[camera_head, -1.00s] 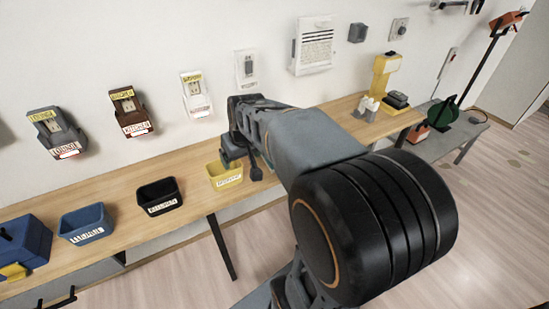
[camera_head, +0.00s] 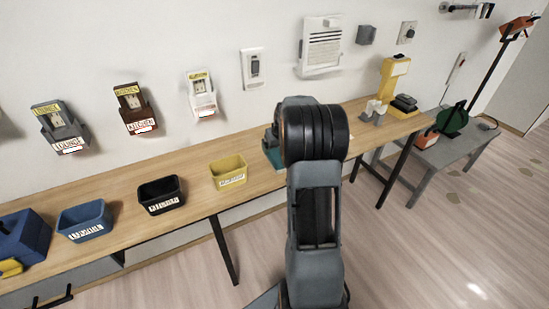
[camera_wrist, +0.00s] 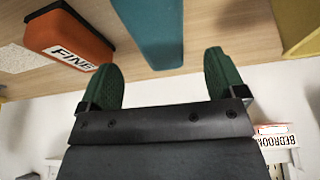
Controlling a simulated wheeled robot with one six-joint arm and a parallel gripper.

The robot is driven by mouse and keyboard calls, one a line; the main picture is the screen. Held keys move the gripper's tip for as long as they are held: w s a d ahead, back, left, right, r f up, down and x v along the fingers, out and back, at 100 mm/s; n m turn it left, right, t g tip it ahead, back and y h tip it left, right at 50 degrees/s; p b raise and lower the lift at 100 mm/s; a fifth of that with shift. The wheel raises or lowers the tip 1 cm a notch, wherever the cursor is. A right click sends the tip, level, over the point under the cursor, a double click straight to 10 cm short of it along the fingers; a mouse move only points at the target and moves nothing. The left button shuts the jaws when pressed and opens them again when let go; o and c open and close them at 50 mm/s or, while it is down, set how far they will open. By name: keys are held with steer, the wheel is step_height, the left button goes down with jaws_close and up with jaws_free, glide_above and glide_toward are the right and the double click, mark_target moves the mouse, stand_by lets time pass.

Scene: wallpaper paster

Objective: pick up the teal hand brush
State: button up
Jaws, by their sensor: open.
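The teal hand brush (camera_wrist: 152,30) shows in the wrist view as a long teal block coming in from the top edge, its near end between the lines of my two fingers. In the head view only a teal bit (camera_head: 272,157) shows on the bench beside my arm; the rest is hidden. My gripper (camera_wrist: 162,60) has two green fingers spread apart, one on each side of the brush's near end, with gaps on both sides. In the head view my arm hides the gripper.
An orange block labelled FINE (camera_wrist: 68,38) lies left of the brush in the wrist view. A yellow bin (camera_head: 229,172) stands on the wooden bench (camera_head: 110,187), with black (camera_head: 160,195) and blue (camera_head: 84,220) bins farther left. A yellow device (camera_head: 392,82) stands farther right.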

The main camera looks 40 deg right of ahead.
mark_target(275, 151)
steer(key=shift+x, duration=2.95)
steer(key=shift+c, duration=0.3)
steer(key=c, duration=1)
steer(key=shift+r, duration=0.1)
